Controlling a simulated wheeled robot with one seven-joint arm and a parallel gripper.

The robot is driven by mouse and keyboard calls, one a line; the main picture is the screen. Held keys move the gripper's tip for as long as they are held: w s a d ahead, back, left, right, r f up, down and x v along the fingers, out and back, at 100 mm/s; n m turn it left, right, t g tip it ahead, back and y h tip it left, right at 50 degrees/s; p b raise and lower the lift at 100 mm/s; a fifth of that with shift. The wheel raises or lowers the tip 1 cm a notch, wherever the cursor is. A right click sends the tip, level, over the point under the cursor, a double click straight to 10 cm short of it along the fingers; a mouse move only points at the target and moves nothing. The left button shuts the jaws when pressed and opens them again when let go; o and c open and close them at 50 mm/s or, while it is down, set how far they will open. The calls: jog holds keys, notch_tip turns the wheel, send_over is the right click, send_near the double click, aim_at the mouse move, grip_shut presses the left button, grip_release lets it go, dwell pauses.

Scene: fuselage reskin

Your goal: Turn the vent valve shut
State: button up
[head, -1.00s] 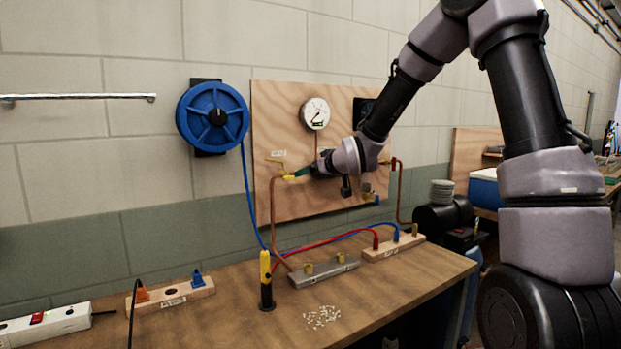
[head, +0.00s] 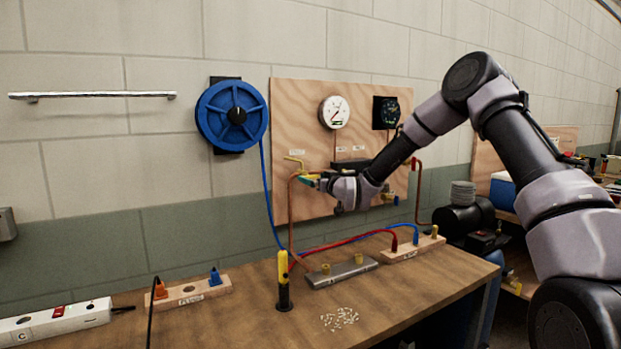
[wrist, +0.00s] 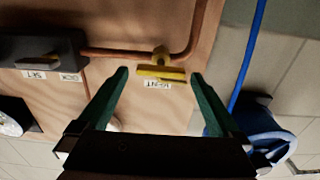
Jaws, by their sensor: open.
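The vent valve (wrist: 161,72) has a yellow bar handle on a brass body, on a copper pipe. In the wrist view its bar lies roughly parallel to the pipe run beside it, next to an upside-down VENT label (wrist: 165,85). My gripper (wrist: 160,76) is open, with one green finger on each side of the handle. A gap shows between each fingertip and the bar, and how deep the fingers reach is unclear. In the head view my gripper (head: 306,179) is at the left of the plywood panel, partly covering the valve.
The plywood panel (head: 290,110) carries a white gauge (head: 334,113) and a dark gauge (head: 386,112). A blue hose reel (head: 232,115) hangs left of it. The bench (head: 230,320) below holds a yellow-black tool (head: 283,280), a grey manifold (head: 342,272) and cables.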

aim_at(311, 177)
jog(key=shift+x, duration=1.65)
jog(key=shift+c, duration=0.3)
jog(key=c, duration=1.2)
jog(key=shift+o, duration=0.2)
